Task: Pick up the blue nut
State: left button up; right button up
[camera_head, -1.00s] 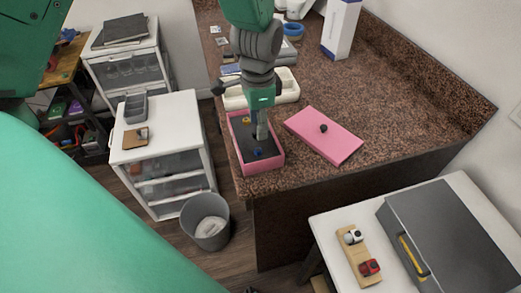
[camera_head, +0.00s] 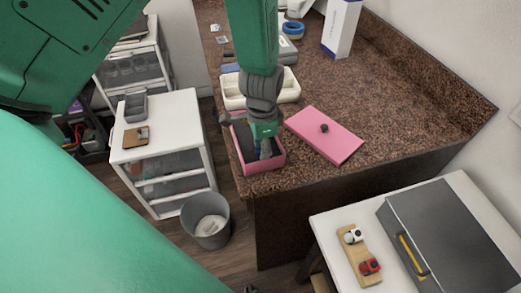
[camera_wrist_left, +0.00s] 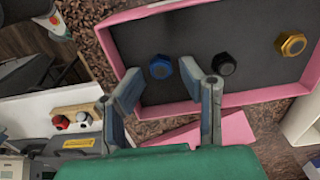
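The blue nut (camera_wrist_left: 160,67) lies on the dark floor of the open pink box (camera_head: 278,165) in the left wrist view. A black nut (camera_wrist_left: 223,63) and a gold nut (camera_wrist_left: 290,44) lie beside it in a row. My left gripper (camera_wrist_left: 161,76) is open, with its two fingers spread to either side of the blue nut and nothing held. Whether the fingertips are down at the nut's height I cannot tell. In the head view the left gripper (camera_head: 265,153) is over the near part of the box and hides the nuts.
A pink lid (camera_head: 340,145) with a dark knob lies right of the box on the speckled counter (camera_head: 400,105). A cream tray (camera_head: 290,88) stands behind the box. A grey bin (camera_head: 207,228) is on the floor below. The counter's right side is clear.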

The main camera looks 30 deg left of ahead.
pick_arm(q)
jog(key=shift+a+f, duration=0.1)
jog(key=shift+a, duration=0.15)
jog(key=c, duration=0.5)
